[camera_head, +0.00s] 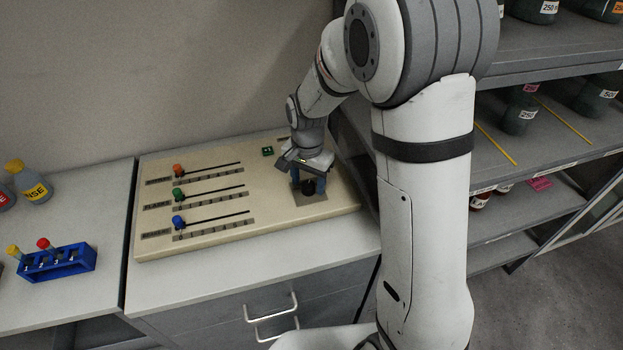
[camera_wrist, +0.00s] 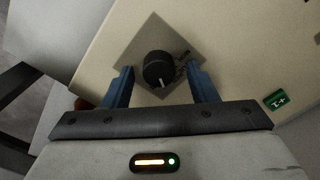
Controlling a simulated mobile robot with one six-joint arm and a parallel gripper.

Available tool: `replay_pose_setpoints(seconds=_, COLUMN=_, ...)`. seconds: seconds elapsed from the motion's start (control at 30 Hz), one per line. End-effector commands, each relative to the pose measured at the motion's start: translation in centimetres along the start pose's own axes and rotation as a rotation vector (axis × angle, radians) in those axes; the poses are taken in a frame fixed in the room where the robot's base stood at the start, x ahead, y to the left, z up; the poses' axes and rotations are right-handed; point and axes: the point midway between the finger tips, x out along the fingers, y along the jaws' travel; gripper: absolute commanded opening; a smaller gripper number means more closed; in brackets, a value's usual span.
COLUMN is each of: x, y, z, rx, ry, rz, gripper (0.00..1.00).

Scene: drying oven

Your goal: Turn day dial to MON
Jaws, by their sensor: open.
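The day dial is a black round knob (camera_wrist: 158,68) with a pale pointer mark, on a grey square plate (camera_wrist: 150,30) in the wrist view. In the head view the dark knob (camera_head: 308,187) shows low between my fingers at the right end of the beige panel (camera_head: 270,228). My gripper (camera_wrist: 160,77) is open, its two blue fingers on either side of the knob. A gap shows between the knob and each finger.
Three sliders with orange (camera_head: 178,170), green (camera_head: 178,194) and blue (camera_head: 178,221) knobs sit on the panel's left part. A small green label (camera_wrist: 276,100) lies near the dial. A blue tube rack (camera_head: 58,263) stands on the left counter. Shelves with bottles (camera_head: 519,117) stand at the right.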

Motion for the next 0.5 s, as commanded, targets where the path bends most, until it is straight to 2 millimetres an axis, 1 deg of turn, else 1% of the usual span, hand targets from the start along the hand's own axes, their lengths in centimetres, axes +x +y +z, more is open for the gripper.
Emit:
replay_pose_setpoints(seconds=0.07, x=-0.8, y=-0.1, z=-0.1, rx=0.0, ry=0.002, rz=-0.002, gripper=0.53)
replay_pose_setpoints(seconds=0.33, x=-5.3, y=-0.1, z=-0.2, rx=0.0, ry=0.004, rz=-0.004, gripper=0.53)
replay_pose_setpoints(seconds=0.4, x=-6.3, y=-0.2, z=-0.2, rx=0.0, ry=0.003, rz=-0.003, gripper=0.53)
replay_pose_setpoints(seconds=0.5, x=-7.2, y=-0.1, z=-0.2, rx=0.0, ry=0.002, rz=-0.002, gripper=0.53)
